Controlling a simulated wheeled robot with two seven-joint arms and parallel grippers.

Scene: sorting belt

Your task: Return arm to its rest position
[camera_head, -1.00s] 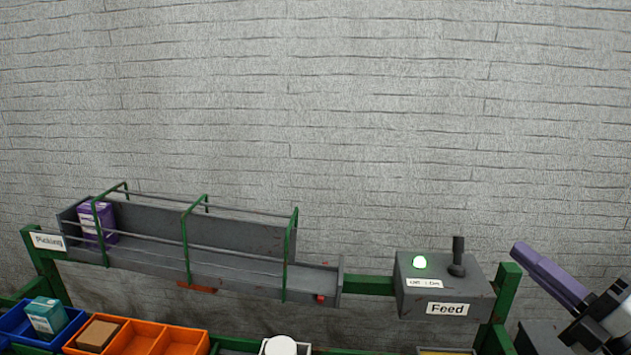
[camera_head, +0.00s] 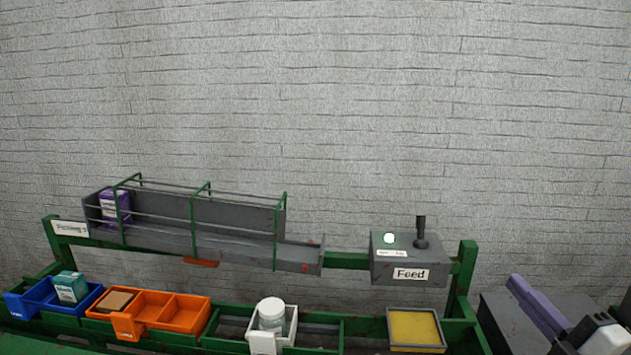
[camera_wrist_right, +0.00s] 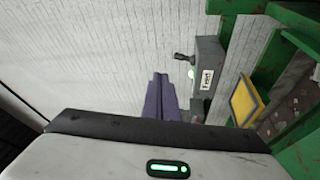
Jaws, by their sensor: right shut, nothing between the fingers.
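My right gripper (camera_head: 514,282) is at the lower right of the head view, right of the Feed box. Its purple fingers are shut together with nothing between them. They point up and to the left, apart from the frame and the box. In the right wrist view, the fingers (camera_wrist_right: 160,97) stand in front of the grey wall, left of the Feed box (camera_wrist_right: 207,72). My left gripper is in neither view.
The Feed box (camera_head: 408,262) has a lever and a lit lamp. A grey chute (camera_head: 240,250) holds a purple box (camera_head: 115,208). Below are a blue bin (camera_head: 20,303), an orange bin (camera_head: 205,310), a white bin with a jar (camera_head: 271,316) and a yellow-bottomed tray (camera_head: 415,330).

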